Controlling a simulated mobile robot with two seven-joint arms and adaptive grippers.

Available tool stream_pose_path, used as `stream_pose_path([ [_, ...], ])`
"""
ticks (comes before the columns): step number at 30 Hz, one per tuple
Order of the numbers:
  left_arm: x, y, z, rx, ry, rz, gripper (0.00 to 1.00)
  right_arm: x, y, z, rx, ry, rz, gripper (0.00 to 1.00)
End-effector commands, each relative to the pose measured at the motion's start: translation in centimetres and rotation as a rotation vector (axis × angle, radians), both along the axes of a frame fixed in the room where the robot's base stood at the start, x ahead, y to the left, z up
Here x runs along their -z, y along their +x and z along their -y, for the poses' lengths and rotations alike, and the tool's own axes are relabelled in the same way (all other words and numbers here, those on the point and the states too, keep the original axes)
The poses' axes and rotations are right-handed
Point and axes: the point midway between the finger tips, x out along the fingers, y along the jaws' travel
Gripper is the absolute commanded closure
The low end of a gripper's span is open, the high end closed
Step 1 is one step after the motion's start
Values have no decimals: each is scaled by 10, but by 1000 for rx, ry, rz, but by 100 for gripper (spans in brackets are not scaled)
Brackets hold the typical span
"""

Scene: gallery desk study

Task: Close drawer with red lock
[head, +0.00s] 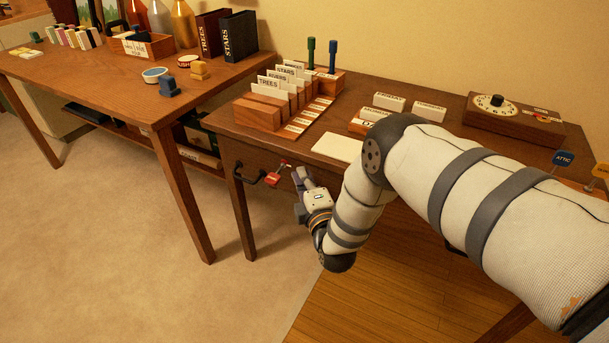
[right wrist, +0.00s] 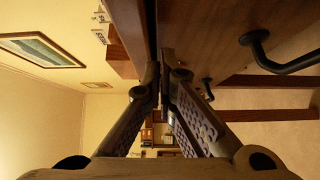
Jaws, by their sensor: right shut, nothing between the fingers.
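The red lock (head: 274,178) hangs on the front of the nearer desk, just right of a black drawer handle (head: 245,176). The wooden drawer front (head: 262,158) lies under the desktop; how far it stands out is unclear. My right gripper (head: 298,174) is shut and empty, just right of the lock at the desk's front. In the right wrist view its fingers (right wrist: 159,75) meet beside the desk's edge. That view shows a near black handle (right wrist: 258,50) and a smaller, farther one (right wrist: 207,88); I cannot make out the lock there. My left gripper is out of view.
The desktop holds a card-file box (head: 264,112), a pale sheet (head: 338,147), white labelled blocks (head: 390,102) and a dial box (head: 512,115). A second table (head: 110,90) stands left. Open floor (head: 110,220) lies in front. My right arm hides much of the desk's front.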

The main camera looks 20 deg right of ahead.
Motion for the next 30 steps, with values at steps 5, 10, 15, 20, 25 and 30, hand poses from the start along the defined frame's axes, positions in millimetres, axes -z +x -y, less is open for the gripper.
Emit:
stream_pose_path([
  [5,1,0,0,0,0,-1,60,0,5,7,0,1,0,100],
  [10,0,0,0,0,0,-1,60,0,5,7,-1,1,-1,100],
  [15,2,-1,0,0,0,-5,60,1,7,9,-1,0,-1,100],
  [20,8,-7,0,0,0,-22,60,3,18,24,-1,-2,-2,100],
  [25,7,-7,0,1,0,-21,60,-2,22,28,1,0,4,100],
  [30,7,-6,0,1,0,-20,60,-4,22,29,3,-1,7,100],
])
